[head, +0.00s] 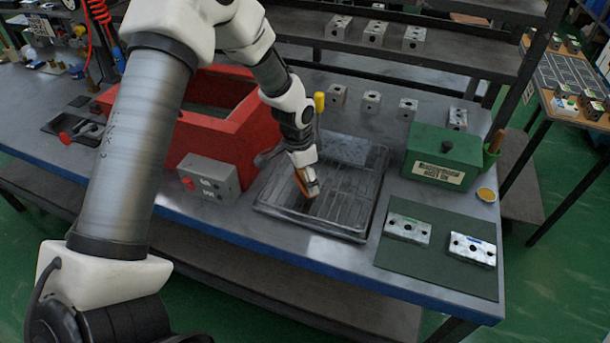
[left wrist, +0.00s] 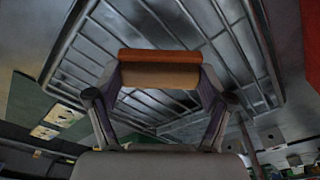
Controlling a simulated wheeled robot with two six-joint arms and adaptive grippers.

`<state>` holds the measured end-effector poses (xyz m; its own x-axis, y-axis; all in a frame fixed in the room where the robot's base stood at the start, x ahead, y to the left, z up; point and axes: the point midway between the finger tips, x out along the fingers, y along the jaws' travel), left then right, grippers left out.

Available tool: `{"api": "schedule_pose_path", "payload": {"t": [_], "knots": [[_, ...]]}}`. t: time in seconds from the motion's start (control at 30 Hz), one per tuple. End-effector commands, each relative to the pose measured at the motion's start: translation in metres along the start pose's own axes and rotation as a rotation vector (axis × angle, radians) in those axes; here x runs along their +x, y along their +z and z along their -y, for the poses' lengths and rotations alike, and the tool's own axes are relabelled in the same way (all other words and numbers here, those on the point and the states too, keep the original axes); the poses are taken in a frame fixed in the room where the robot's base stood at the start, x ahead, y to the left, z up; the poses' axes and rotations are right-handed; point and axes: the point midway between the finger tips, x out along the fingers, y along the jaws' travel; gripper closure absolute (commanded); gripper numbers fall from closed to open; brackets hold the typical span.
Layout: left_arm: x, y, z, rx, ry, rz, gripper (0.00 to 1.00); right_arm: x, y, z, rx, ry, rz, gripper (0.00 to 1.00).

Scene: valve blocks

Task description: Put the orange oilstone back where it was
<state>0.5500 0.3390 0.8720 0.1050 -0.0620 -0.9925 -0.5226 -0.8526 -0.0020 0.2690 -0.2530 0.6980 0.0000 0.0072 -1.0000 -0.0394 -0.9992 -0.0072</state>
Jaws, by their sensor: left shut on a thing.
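The orange oilstone (head: 301,183) is in my left gripper (head: 307,188), above the grey ribbed tray (head: 352,190) on the bench. In the left wrist view the oilstone (left wrist: 160,56) lies crosswise between the fingertips of the left gripper (left wrist: 159,75). Its long face is orange and the side toward the camera looks brownish. The ribbed tray (left wrist: 95,50) fills the background there. I cannot tell whether the oilstone touches the tray. My right gripper is in neither view.
A red open-topped box (head: 235,135) and a grey switch box (head: 208,178) stand left of the tray. A green box (head: 443,157) stands to its right. Two valve blocks (head: 408,229) (head: 471,250) lie on a dark green mat (head: 430,268). A yellow-topped object (head: 319,102) rises behind the tray.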

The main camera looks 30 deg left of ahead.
Motion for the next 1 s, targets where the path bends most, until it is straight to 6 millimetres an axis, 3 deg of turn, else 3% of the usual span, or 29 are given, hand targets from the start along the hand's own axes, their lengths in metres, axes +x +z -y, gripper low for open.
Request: {"api": "schedule_pose_path", "payload": {"t": [0.07, 0.1, 0.13, 0.57, 0.67, 1.0], "knots": [[0.003, 0.001, 0.000, 0.000, 0.000, 0.001, 0.48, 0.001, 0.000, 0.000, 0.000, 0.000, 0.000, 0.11], [0.003, 0.000, 0.000, 0.000, 0.000, 0.000, 0.06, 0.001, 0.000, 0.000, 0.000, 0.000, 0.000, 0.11], [0.002, 0.000, 0.000, 0.000, 0.000, 0.000, 0.00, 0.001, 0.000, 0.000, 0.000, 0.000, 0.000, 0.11], [-0.005, -0.001, 0.000, 0.000, -0.001, -0.002, 0.00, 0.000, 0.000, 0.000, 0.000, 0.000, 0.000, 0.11], [-0.021, -0.002, 0.000, 0.001, -0.001, -0.004, 0.00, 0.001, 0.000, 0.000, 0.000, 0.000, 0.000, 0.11], [-0.104, -0.001, 0.000, 0.000, -0.002, -0.003, 0.00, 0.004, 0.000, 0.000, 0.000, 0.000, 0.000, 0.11]]}}
